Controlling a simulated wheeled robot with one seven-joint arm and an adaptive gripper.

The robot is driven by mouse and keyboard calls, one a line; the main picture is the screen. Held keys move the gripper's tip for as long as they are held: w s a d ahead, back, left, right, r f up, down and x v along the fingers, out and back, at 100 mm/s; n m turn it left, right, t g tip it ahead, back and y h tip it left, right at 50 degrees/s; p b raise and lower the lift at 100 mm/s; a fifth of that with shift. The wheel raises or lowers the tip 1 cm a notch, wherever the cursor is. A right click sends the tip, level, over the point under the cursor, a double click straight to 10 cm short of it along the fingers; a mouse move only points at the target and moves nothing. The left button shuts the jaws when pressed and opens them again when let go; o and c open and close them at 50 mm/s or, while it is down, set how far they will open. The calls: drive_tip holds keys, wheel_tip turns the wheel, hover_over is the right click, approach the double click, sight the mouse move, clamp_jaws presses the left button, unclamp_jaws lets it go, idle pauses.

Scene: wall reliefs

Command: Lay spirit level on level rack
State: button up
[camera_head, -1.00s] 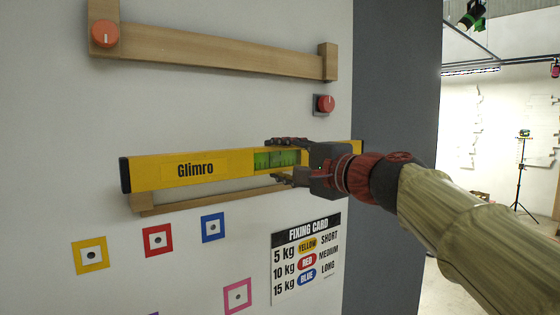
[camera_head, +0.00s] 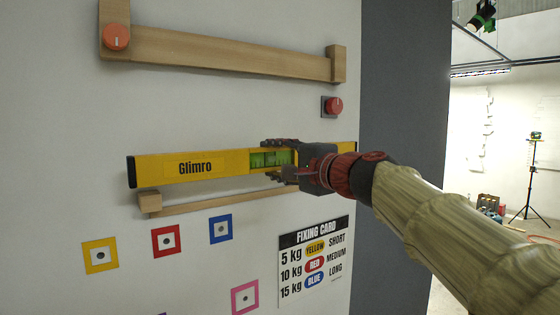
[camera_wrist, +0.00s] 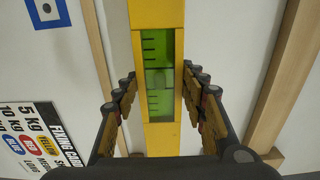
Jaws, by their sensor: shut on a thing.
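The spirit level (camera_head: 218,163) is a long yellow bar marked "Glimro" with a green vial window. My gripper (camera_head: 280,160) is shut on it at the vial, and it runs roughly level along the wall. In the wrist view the level (camera_wrist: 158,85) passes between my fingers (camera_wrist: 160,100). The wooden level rack (camera_head: 222,201) is a narrow ledge on the wall, just below the level in the head view. Its left end block shows. Its right part is hidden by my gripper and arm. I cannot tell whether level and rack touch.
A wooden rail (camera_head: 225,56) with a red knob (camera_head: 117,37) is higher on the wall. A red button (camera_head: 333,105) sits below its right end. Colored square markers (camera_head: 166,240) and the fixing card (camera_head: 314,262) are below the rack. The wall's edge is right of the level.

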drive_tip(key=shift+x, duration=2.3)
drive_tip(key=shift+r, duration=0.15)
drive_tip(key=shift+f+b, duration=1.35)
idle(0.4)
drive_tip(key=o, duration=1.3)
drive_tip(key=shift+f, duration=0.1)
drive_tip(key=shift+f, duration=0.1)
